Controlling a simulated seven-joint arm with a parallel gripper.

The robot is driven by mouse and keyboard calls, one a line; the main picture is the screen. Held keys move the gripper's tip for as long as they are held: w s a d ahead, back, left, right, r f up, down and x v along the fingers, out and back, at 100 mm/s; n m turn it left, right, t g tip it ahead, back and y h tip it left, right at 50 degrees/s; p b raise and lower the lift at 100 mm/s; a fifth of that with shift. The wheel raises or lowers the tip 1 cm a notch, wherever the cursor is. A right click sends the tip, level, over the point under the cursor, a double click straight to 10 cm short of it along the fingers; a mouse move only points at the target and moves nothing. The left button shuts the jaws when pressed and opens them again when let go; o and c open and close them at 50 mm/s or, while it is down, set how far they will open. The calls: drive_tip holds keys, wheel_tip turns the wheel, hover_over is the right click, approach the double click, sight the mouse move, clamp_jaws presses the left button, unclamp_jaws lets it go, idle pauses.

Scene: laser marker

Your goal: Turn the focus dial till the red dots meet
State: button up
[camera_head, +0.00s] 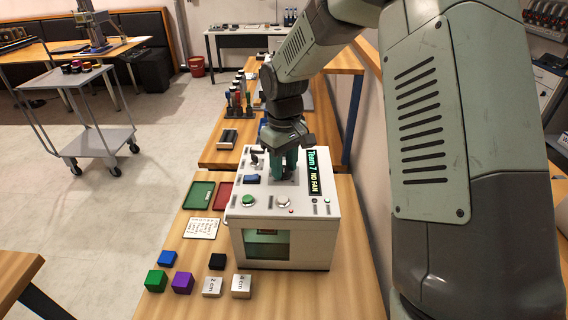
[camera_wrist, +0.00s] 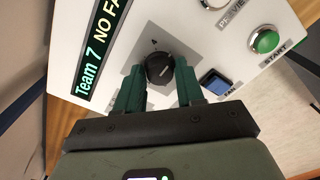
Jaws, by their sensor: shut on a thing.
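The laser marker (camera_head: 315,215) is a white box on the wooden bench. A round black dial (camera_wrist: 160,68) sits on its top panel, with a small mark above it. My gripper (camera_wrist: 158,78) has its two green fingers on either side of the dial, shut on it. In the head view my gripper (camera_head: 284,165) reaches straight down onto the panel's back part and mostly hides the dial. The marker's front window (camera_head: 266,246) shows a greenish interior. I cannot make out any red dots there.
Nearby on the panel are a blue FAN switch (camera_wrist: 215,82), a green START button (camera_wrist: 264,41) and a display (camera_head: 319,171) reading "Team 7 NO FAN". Several small cubes, including a green cube (camera_head: 155,281), lie front left. Green (camera_head: 199,195) and red trays lie beside the box.

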sight(284, 168)
drive_tip(key=o, duration=1)
drive_tip(key=shift+o, duration=0.2)
wheel_tip(284, 168, up, 11)
drive_tip(key=shift+f, duration=0.1)
